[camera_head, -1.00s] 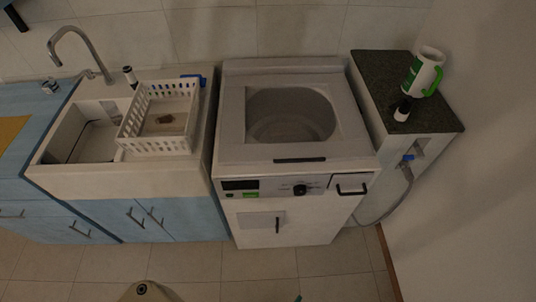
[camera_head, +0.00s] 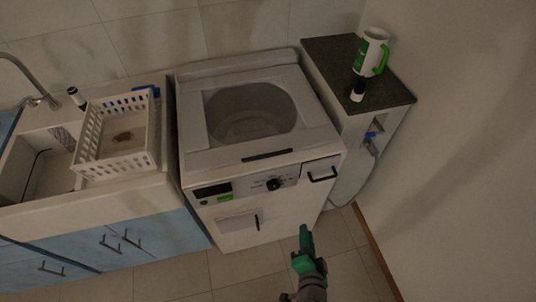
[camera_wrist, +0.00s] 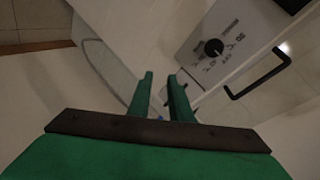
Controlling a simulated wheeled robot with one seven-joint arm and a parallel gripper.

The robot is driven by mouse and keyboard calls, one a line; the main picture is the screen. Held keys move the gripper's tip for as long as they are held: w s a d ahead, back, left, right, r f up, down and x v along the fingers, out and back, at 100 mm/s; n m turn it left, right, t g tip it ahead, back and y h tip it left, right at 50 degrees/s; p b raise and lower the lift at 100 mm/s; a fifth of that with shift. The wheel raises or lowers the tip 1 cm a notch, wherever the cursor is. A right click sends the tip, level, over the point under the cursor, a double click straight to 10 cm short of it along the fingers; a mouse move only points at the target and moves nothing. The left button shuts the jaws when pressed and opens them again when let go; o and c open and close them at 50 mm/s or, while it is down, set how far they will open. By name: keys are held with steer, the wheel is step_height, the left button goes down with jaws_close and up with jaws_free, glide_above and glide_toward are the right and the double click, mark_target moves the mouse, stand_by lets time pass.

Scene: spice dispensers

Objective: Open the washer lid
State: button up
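The white washer (camera_head: 235,218) stands in the middle of the head view. Its lid (camera_head: 193,125) lies flat on top, a pale frame around a round window or opening over the drum; I cannot tell if there is glass. A dark handle strip (camera_head: 267,155) runs along the lid's front edge. My green gripper (camera_head: 304,232) is in front of the washer's right front corner, lower than the lid and touching nothing visible. In the wrist view my gripper (camera_wrist: 161,77) has its fingers apart with nothing between them.
A dark-topped stand (camera_head: 335,60) with a green-handled jug (camera_head: 371,50) is right. A sink counter with a white basket (camera_head: 118,135) is left.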

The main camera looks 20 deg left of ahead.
steer(key=w+a+r+y, duration=0.2)
steer(key=w+a+r, duration=0.1)
steer(key=w, duration=0.2)
steer(key=n+g+y, duration=0.1)
steer(key=g+y, duration=0.3)
steer(key=y, duration=0.4)
glide_toward(269, 154)
steer(key=x, duration=1)
steer(key=shift+f, duration=0.35)
jaws_close()
